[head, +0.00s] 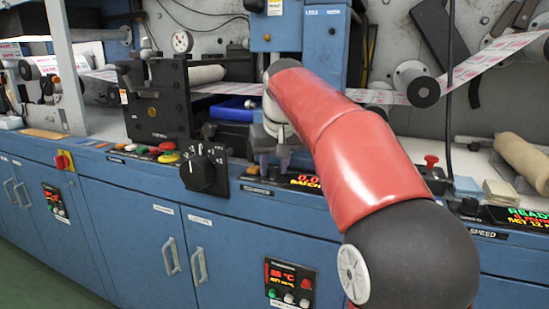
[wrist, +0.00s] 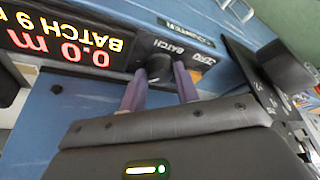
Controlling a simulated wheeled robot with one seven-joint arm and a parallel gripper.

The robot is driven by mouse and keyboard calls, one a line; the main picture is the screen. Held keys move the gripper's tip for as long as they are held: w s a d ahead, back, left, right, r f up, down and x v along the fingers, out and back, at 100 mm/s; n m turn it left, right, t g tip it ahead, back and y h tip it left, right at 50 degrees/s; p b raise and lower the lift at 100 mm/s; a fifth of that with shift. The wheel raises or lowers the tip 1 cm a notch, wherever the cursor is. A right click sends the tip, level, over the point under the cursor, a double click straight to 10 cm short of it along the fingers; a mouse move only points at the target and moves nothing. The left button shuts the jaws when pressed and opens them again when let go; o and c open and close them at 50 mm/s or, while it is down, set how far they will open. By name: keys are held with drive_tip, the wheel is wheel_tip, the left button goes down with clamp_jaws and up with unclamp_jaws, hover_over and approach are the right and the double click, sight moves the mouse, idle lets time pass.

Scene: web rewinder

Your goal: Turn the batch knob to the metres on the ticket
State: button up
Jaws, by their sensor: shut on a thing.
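The batch knob (wrist: 158,68) is a small dark knob beside a label reading ZERO and BATCH in the wrist view. My gripper (wrist: 160,76) has its two purple fingers on either side of it, shut on it. In the head view my gripper (head: 274,172) points down at the console, and the knob is hidden there. The counter display (wrist: 65,42) appears upside down in the wrist view; it reads 0.0 m in red and BATCH 9 in yellow, with the rest cut off. I cannot make out a ticket with metres.
A large black selector knob (head: 200,172) stands on a panel left of my gripper. Several coloured push buttons (head: 152,152) lie further left. A blue tray (head: 235,109) is behind my gripper. A red-topped lever (head: 431,164) and speed display (head: 515,217) are to the right.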

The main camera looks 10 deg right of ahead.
drive_tip(key=o, duration=1)
drive_tip(key=shift+c, duration=0.2)
drive_tip(key=p+v, duration=0.1)
drive_tip(key=v, duration=0.6)
drive_tip(key=shift+s+r, duration=0.2)
drive_tip(key=shift+r, duration=0.15)
